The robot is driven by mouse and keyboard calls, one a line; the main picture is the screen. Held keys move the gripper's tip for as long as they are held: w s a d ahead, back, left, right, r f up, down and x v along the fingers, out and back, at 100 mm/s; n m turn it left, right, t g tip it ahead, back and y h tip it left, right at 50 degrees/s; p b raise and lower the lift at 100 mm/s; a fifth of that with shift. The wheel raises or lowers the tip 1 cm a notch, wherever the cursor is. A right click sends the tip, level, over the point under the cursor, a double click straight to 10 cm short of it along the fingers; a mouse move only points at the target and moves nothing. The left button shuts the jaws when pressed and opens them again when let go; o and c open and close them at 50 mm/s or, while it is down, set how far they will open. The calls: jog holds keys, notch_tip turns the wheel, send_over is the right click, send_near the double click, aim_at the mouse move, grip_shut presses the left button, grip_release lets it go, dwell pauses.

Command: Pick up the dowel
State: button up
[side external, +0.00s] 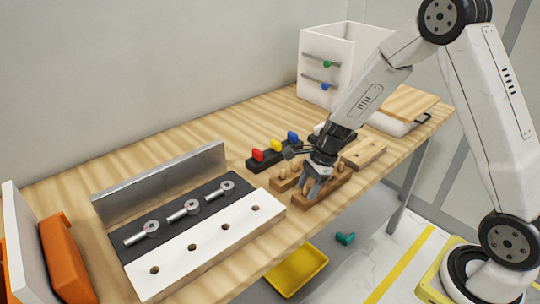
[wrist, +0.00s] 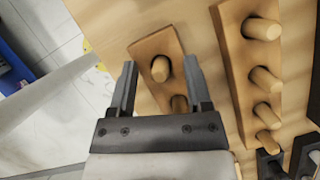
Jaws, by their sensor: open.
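Several wooden dowels stand upright in two wooden holder blocks. In the wrist view, one dowel (wrist: 160,69) stands in the nearer block (wrist: 150,48), between and just beyond my open fingers.
A white board (side external: 205,244) with several holes lies at left beside a dark plate with metal fasteners (side external: 184,209). A rack with red, yellow and blue pieces (side external: 275,148) stands behind my gripper. A yellow tray (side external: 296,270) lies below the table's front edge.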

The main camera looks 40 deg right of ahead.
dwell(0.4)
grip_shut()
jog(key=shift+r, duration=0.15)
jog(key=shift+r, duration=0.85)
jog(key=s+r, duration=1.1)
jog(key=s, duration=0.3)
jog(key=shift+a, duration=0.25)
